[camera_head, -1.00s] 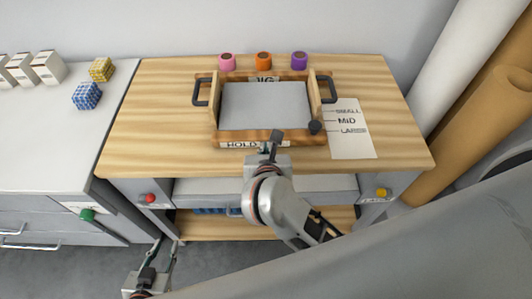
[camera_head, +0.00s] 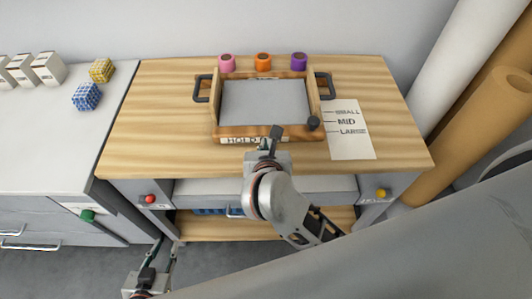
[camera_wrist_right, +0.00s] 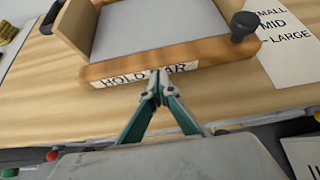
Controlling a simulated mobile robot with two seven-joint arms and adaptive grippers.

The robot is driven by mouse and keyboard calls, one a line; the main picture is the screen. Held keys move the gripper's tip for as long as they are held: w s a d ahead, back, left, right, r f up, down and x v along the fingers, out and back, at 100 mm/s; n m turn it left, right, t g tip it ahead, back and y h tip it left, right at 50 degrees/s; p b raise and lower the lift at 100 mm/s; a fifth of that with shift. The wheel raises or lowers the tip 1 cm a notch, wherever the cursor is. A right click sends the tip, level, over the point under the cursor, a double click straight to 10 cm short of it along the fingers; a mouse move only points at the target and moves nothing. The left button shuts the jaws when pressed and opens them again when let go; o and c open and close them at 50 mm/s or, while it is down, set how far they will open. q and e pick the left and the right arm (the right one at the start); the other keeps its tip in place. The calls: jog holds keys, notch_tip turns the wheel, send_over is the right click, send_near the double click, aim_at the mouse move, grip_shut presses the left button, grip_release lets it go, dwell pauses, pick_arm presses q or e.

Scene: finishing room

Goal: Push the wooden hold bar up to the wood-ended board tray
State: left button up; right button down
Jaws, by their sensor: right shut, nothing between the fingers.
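The wooden hold bar (camera_head: 290,134), labelled HOLD BAR, lies across the front of the board tray on the bench. The tray has wooden ends (camera_head: 314,98), black side handles and a grey board (camera_head: 263,103) inside. I see no clear gap between bar and tray. A black knob (camera_head: 313,123) stands at the bar's right end; it also shows in the right wrist view (camera_wrist_right: 243,26). My right gripper (camera_wrist_right: 157,75) is shut and empty, its tips at the bar's front face by the label. My left gripper (camera_head: 164,246) is open and empty, low in front of the bench.
A size card (camera_head: 350,130) marked SMALL, MID and LARGE lies right of the tray. Pink, orange and purple rolls (camera_head: 263,62) stand behind it. A white side counter (camera_head: 50,120) holds boxes and patterned cubes. Tall rolls (camera_head: 490,120) lean at right.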

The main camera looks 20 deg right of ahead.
jog(key=shift+p+v, duration=1.05)
jog(key=shift+v, duration=1.25)
jog(key=shift+s+a+f, duration=0.1)
jog(key=shift+s, duration=0.1)
